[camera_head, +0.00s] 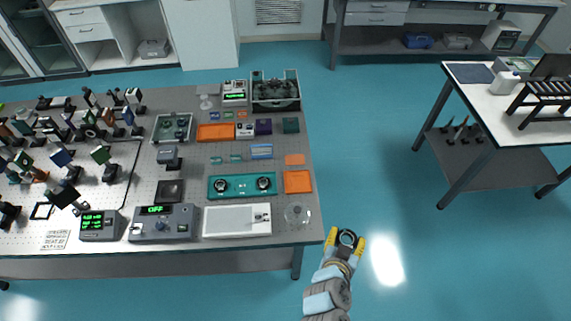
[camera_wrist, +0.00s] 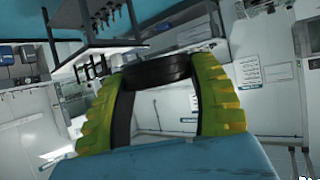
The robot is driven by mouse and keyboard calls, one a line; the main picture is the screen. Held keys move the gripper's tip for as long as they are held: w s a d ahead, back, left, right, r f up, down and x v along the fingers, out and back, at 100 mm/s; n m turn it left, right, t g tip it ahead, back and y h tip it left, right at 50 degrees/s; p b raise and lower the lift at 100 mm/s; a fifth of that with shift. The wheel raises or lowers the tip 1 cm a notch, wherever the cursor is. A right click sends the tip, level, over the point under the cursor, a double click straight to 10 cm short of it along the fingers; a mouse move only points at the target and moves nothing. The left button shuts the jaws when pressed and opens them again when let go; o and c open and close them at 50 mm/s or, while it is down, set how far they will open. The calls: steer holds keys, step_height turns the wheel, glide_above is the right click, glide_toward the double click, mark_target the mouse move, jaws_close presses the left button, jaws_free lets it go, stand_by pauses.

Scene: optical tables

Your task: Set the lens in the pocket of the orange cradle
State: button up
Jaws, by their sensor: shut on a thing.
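My gripper (camera_head: 345,240) is off the right front corner of the optical table, over the blue floor. Its yellow fingers are shut on a dark round-rimmed lens (camera_head: 347,237). In the wrist view the black rim of the lens (camera_wrist: 157,70) spans the gap between the fingertips (camera_wrist: 160,88). I cannot tell which is the cradle, and no pocket is clear at this size.
The optical table (camera_head: 215,90) is crowded with optics at left. A teal plate (camera_head: 243,186) with two dark round parts lies left of the square orange piece. A clear round dish (camera_head: 297,215) stands at the near right corner. Open floor (camera_head: 375,130) separates it from a white table (camera_head: 475,95).

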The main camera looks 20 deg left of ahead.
steer(key=s+a+f+b, duration=0.1)
steer(key=a+f+b, duration=0.45)
steer(key=a, duration=0.65)
steer(key=s+a+f+b, duration=0.1)
steer(key=a+f+b, duration=0.5)
steer(key=a, duration=0.6)
steer(key=s+a+f+b, duration=0.2)
steer(key=s+a+b, duration=0.2)
steer(key=s+a, duration=0.2)
steer(key=shift+s+a+f+m+h, duration=0.15)
steer(key=shift+s+a+m+h, duration=0.25)
steer(key=shift+a, duration=0.55)
steer(key=shift+w+a+f+p, duration=0.4)
steer(key=shift+w+a+f, duration=0.9)
steer(key=shift+w, duration=0.55)
steer(key=shift+w+a+f+p, duration=0.35)
steer(key=shift+w+a+f, duration=0.6)
steer(key=shift+w+f, duration=0.8)
steer(key=shift+w+a+f+p, duration=0.4)
steer(key=shift+w+a+f, duration=0.8)
steer(key=shift+w, duration=0.8)
steer(key=shift+w+f, duration=0.15)
steer(key=shift+f, duration=0.1)
